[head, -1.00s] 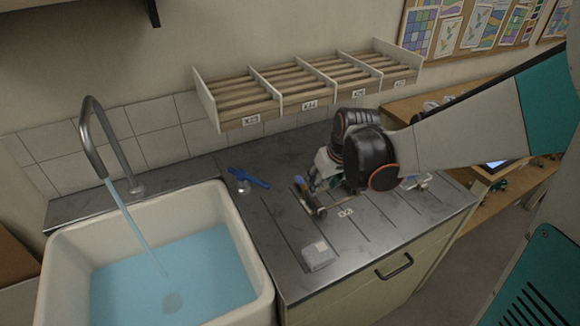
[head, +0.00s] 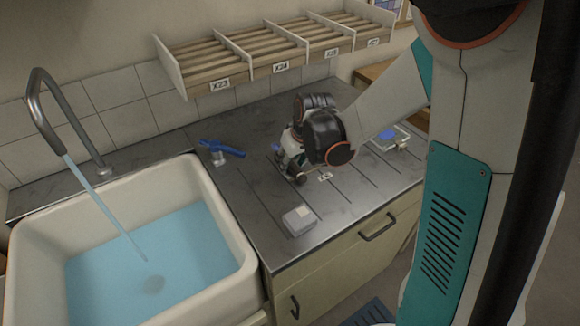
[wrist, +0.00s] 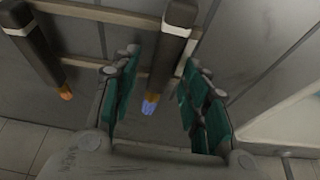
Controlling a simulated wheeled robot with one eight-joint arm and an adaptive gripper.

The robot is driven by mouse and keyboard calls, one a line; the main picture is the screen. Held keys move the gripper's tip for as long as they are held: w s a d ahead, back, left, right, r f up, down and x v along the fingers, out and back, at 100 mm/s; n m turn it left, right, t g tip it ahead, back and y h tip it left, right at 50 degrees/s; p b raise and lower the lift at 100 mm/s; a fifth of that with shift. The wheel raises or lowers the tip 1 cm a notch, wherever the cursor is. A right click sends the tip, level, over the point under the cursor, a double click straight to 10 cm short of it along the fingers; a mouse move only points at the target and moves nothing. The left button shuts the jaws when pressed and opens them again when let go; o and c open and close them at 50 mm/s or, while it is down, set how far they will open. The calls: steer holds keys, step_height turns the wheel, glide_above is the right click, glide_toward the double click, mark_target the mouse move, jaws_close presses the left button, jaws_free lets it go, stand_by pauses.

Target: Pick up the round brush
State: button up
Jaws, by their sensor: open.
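Two dark-handled brushes with pale bands lie across a wooden rack (wrist: 92,11) in the wrist view. The left brush (wrist: 38,48) has an orange tip; the other brush (wrist: 178,28) has a blue tip. I cannot tell for certain which is the round one. My gripper (wrist: 160,60) is open, with its green-padded fingers on either side of the blue-tipped brush. I see no clear contact. In the head view my gripper (head: 287,172) is low over the counter, and it and the wrist hide most of the rack and brushes.
The grey counter (head: 345,225) has a pale block (head: 299,219) at its front and a blue tool (head: 222,147) behind left. A sink (head: 238,243) with water is at left. A tray (head: 403,145) is right of my wrist. A slotted shelf (head: 225,67) hangs behind.

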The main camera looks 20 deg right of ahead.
steer(key=shift+f+b, duration=0.2)
steer(key=shift+b, duration=0.1)
stand_by(0.4)
jaws_close()
